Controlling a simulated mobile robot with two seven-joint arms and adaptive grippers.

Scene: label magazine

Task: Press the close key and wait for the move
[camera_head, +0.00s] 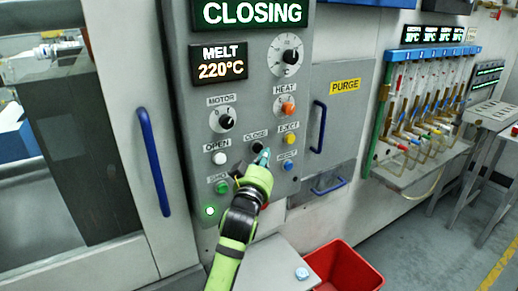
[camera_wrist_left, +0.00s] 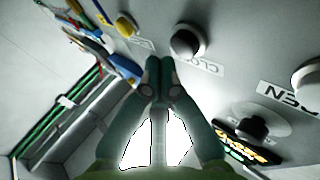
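The close key (camera_head: 257,147) is a dark round button under the CLOSE label on the grey control panel (camera_head: 262,95). It also shows in the left wrist view (camera_wrist_left: 187,41), just beyond my fingertips. My left gripper (camera_head: 264,156) is at the panel, its tips just below and right of the key in the head view. In the wrist view its fingers (camera_wrist_left: 160,66) meet at the tips with nothing between them. I cannot tell whether they touch the key. The top display (camera_head: 252,13) reads CLOSING. My right gripper is not in view.
The white OPEN button (camera_head: 219,158), yellow EJECT button (camera_head: 289,139), blue RESET button (camera_head: 288,165) and green button (camera_head: 222,187) surround the key. A green lamp (camera_head: 210,211) glows. A blue-handled door (camera_head: 153,162) is at left. A red bin (camera_head: 345,268) stands below.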

